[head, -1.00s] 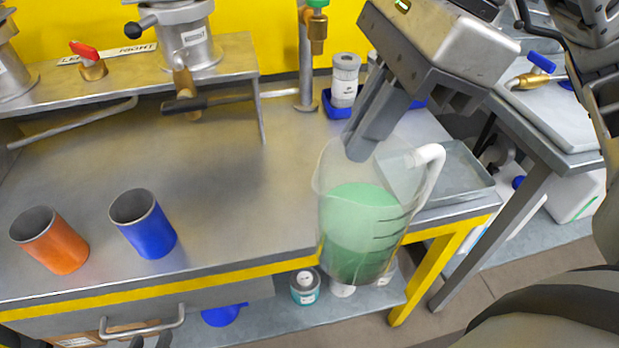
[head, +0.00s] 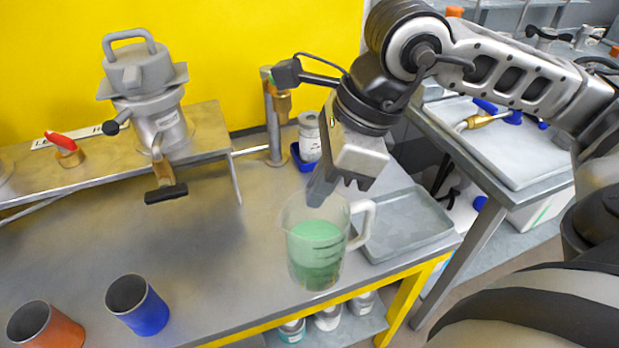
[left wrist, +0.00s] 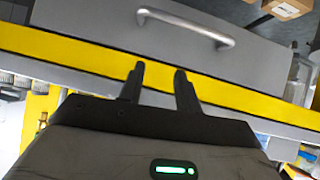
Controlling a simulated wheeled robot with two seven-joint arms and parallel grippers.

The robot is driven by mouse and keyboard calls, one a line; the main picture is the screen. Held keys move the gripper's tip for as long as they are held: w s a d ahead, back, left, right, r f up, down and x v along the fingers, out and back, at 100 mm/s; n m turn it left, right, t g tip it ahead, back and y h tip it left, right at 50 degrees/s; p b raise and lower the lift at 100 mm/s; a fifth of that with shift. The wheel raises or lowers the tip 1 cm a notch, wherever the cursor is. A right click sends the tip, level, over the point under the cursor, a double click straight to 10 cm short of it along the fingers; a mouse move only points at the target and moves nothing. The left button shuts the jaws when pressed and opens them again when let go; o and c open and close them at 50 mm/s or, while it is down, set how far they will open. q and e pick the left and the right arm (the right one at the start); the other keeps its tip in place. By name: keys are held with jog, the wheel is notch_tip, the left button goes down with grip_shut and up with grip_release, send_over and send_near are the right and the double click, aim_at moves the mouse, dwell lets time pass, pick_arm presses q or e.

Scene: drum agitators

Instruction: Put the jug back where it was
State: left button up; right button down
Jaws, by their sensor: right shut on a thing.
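The clear jug (head: 316,252) holds green liquid and has a white handle on its right. My right gripper (head: 322,192) is shut on the jug at its rim, coming from above. The jug is upright over the front right part of the steel bench, left of the grey tray (head: 402,228). I cannot tell whether its base touches the bench top. My left gripper is not in the head view. In the left wrist view my left gripper (left wrist: 158,75) is open and empty, in front of the bench's yellow edge and a drawer handle.
A blue cup (head: 146,312) and an orange cup (head: 50,330) stand at the front left. A metal vessel with a valve (head: 150,90) stands on the raised shelf. A white-lidded bottle (head: 309,140) sits in a blue holder behind the jug. The bench middle is clear.

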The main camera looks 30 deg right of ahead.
pick_arm(q)
jog(key=shift+s+a+p, duration=0.1)
jog(key=shift+p, duration=0.4)
pick_arm(e)
jog(key=w+d+f, duration=0.2)
jog(key=w+f, duration=0.4)
jog(key=f, duration=0.4)
jog(key=shift+d, duration=0.3)
jog(key=shift+w, duration=0.1)
jog(key=shift+f, duration=0.2)
jog(key=c, duration=1.6)
grip_release()
pick_arm(q)
jog(key=shift+r, duration=0.1)
pick_arm(e)
jog(key=shift+r, duration=0.1)
pick_arm(q)
jog(key=shift+r, duration=0.1)
